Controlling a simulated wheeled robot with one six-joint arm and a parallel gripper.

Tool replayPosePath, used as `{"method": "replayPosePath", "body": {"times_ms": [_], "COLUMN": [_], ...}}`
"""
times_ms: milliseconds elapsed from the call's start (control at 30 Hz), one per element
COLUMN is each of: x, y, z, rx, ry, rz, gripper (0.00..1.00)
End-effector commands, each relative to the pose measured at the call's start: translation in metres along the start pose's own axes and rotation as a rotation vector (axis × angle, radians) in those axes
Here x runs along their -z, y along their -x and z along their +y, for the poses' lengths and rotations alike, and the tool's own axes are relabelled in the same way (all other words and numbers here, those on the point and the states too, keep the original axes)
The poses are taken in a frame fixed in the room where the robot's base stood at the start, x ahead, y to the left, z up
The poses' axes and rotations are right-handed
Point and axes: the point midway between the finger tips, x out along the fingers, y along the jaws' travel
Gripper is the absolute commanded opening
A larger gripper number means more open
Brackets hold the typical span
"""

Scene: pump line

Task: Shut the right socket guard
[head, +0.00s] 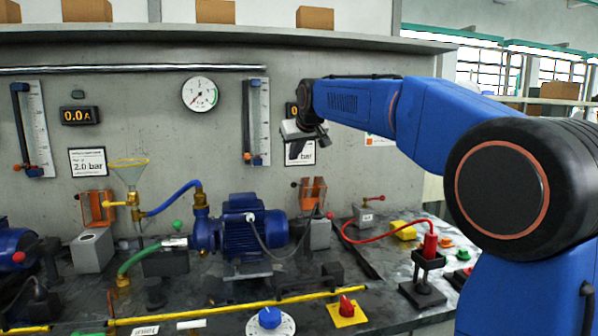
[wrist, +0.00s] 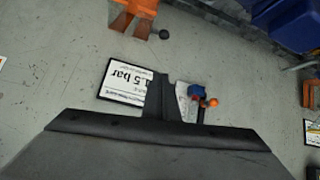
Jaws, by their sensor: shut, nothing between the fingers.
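The right socket guard (head: 313,190) is an orange flap standing raised above its grey socket box (head: 319,233), against the back wall, to the right of the blue motor. It appears open. In the wrist view an orange part that looks like this guard (wrist: 136,10) shows at the top edge, cut off, with a dark knob beside it. My gripper (head: 305,138) is in front of the wall, above the guard and apart from it. In the wrist view my gripper (wrist: 165,98) is shut and empty, its fingers overlapping the view of a "1.5 bar" sign (wrist: 122,82).
The blue motor (head: 250,228) and its hoses stand left of the guard. A red cable (head: 375,240) runs to a red plug on a black stand (head: 425,275) at the right. A second orange guard (head: 97,207) is raised at the left. A gauge (head: 200,94) hangs on the wall.

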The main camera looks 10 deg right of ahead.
Motion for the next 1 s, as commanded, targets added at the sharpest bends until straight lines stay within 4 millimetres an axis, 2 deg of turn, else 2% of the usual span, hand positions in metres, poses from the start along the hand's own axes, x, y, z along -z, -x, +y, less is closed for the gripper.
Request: {"method": "replayPosePath", "body": {"times_ms": [167,400,733,1000], "x": [-0.001,-0.001,-0.001,-0.026], "y": [-0.015,-0.055,-0.1,-0.089], "z": [-0.001,-0.001,0.0,0.0], "rx": [0.002,0.001,0.001,0.001], "ry": [-0.004,-0.002,-0.001,-0.001], "rz": [-0.005,-0.005,-0.005,-0.002], "gripper": [0.0,0.0,0.0,0.0]}}
